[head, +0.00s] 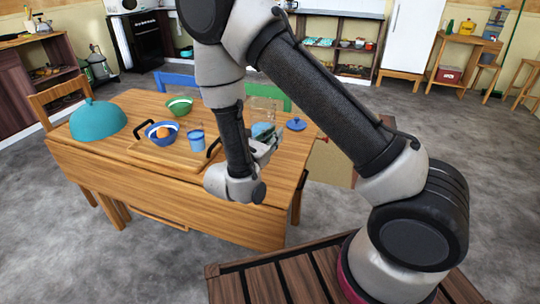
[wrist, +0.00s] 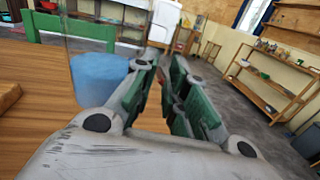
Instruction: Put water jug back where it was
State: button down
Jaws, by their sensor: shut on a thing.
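The water jug (head: 262,105) is clear, with blue water in its lower part. It stands upright near the right end of the wooden table, partly hidden behind my gripper (head: 268,143). In the wrist view, the jug (wrist: 98,78) is just left of my fingers. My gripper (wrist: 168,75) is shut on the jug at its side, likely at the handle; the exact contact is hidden. I cannot tell whether the jug's base touches the table. A blue lid-like piece (head: 296,124) lies on the table to the right of the jug.
A wooden tray (head: 178,154) on the table holds a blue bowl with an orange ball (head: 162,132) and a blue cup (head: 196,140). Blue (head: 176,82) and green chairs (wrist: 76,28) are behind.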

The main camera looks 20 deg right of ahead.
notch_tip(320, 180, down, 8)
jog(key=shift+f, duration=0.15)
dwell(0.4)
jog(key=c, duration=1.4)
grip_release()
jog(key=shift+f, duration=0.15)
jog(key=shift+c, duration=0.2)
